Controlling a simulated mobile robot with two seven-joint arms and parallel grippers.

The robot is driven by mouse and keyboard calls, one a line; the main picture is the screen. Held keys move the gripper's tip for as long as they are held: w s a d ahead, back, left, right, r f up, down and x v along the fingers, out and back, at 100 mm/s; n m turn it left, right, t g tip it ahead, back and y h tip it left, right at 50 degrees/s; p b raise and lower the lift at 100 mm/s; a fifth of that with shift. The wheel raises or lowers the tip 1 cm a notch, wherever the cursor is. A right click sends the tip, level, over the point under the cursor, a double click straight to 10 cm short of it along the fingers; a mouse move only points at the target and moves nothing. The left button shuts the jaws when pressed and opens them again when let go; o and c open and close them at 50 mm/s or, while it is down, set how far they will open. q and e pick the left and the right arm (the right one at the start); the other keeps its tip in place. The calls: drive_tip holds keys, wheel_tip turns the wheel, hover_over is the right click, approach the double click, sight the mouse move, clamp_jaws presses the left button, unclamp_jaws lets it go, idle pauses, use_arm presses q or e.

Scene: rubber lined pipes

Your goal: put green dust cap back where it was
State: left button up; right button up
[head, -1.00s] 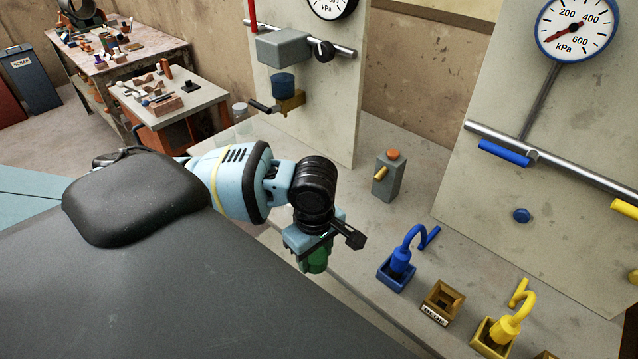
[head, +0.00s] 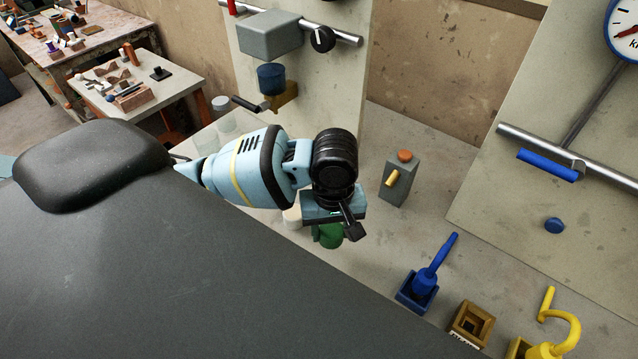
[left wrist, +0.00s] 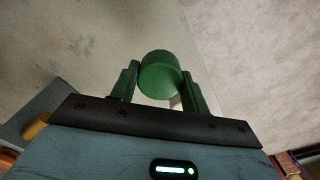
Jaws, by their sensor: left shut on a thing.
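My left gripper (head: 333,220) hangs over the bench top in the head view, pointing down. It is shut on the green dust cap (head: 329,236), which is partly hidden by the gripper. In the left wrist view the round green cap (left wrist: 160,76) sits between the two greenish fingers, near their tips. My right gripper is not in view. I cannot tell from these frames where the cap was before.
A grey box with an orange button (head: 399,181) stands right of my gripper. An upright panel (head: 340,80) stands behind.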

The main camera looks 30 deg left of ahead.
use_arm(q)
drive_tip(key=shift+w+a, duration=0.1)
drive_tip(key=shift+w, duration=0.05)
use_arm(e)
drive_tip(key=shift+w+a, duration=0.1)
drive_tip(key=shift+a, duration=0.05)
use_arm(q)
drive_tip(key=shift+w, duration=0.1)
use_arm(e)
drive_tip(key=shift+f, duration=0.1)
